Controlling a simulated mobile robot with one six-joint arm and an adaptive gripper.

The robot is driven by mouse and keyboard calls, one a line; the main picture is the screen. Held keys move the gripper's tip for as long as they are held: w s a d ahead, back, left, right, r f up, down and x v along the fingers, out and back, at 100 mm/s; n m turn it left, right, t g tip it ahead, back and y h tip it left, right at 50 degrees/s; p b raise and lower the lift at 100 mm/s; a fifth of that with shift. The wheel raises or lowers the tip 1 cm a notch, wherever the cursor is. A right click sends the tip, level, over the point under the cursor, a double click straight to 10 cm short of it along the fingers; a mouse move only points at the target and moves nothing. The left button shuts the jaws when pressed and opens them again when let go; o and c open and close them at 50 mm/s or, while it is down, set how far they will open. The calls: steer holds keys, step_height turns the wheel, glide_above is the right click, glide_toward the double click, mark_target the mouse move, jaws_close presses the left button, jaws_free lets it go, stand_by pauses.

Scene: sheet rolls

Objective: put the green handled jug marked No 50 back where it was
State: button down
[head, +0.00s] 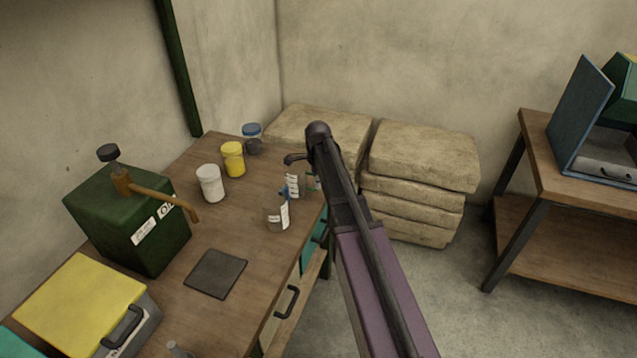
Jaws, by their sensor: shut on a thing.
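My arm reaches from the lower right over the bench's right edge. My gripper (290,190) is at its end, partly hidden, shut on what appears to be the green handled jug (311,182). I cannot tell whether the held jug touches the bench.
The wooden bench (185,245) holds a white jar (210,183), a yellow jar (233,159), a blue-lidded jar (252,138), a dark green can (125,220), a dark mat (216,274) and a yellow-topped case (80,302). Stacked sacks (420,155) stand behind. Another table (580,180) is at right.

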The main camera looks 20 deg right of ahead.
steer(key=shift+f, duration=0.1)
steer(key=c, duration=0.7)
jaws_free()
steer(key=shift+o, duration=0.2)
step_height(320, 180, up, 12)
steer(key=p, duration=1.2)
